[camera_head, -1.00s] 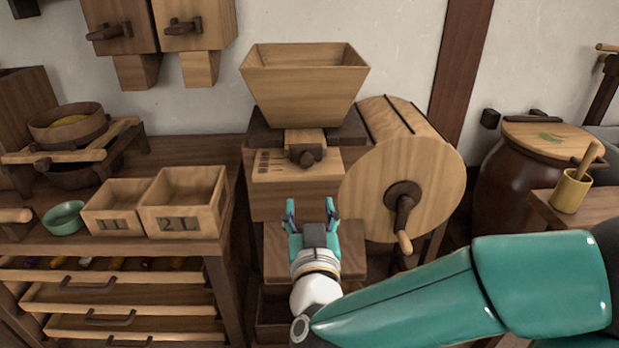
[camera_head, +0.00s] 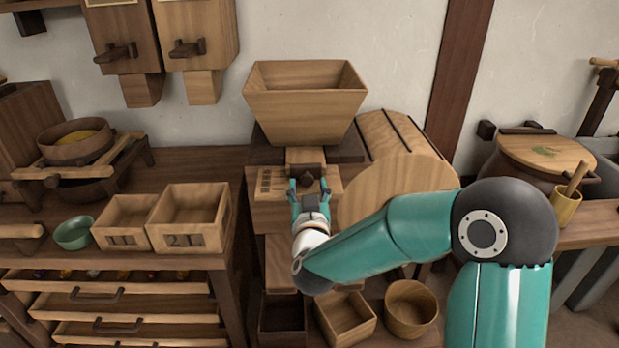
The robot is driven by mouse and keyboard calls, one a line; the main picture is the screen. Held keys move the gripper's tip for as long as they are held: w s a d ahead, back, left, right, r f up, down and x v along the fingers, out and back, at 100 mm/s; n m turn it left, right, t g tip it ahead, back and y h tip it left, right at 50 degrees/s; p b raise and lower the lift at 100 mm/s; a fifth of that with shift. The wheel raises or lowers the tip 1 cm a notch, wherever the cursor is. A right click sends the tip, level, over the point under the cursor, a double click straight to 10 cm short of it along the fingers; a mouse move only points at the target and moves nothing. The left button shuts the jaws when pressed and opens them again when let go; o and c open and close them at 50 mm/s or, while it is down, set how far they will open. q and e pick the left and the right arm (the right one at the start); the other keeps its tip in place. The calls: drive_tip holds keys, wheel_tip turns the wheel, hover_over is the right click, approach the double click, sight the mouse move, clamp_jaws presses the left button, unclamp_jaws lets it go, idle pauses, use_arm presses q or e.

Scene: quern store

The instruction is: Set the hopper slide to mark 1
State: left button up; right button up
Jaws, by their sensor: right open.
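The wooden hopper (camera_head: 305,103) stands on the quern at the centre, open at the top. Under it is the hopper slide (camera_head: 305,157), a light wooden tongue with a dark knob (camera_head: 308,173) at its front. Dark mark lines (camera_head: 265,182) are on the panel to the left of the slide; their numbers are too small to read. My right gripper (camera_head: 310,187) is open, its two fingers just below and in front of the knob, one to each side. I cannot tell whether they touch it. My left gripper is not in view.
The round drum (camera_head: 385,190) is right of the slide, partly behind my right arm. Two wooden boxes (camera_head: 186,222) and a green bowl (camera_head: 73,232) stand on the left bench. An open box (camera_head: 345,318) and a round tub (camera_head: 411,308) are below.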

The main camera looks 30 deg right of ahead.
sight(307, 181)
drive_tip(key=shift+x, duration=1.7)
clamp_jaws()
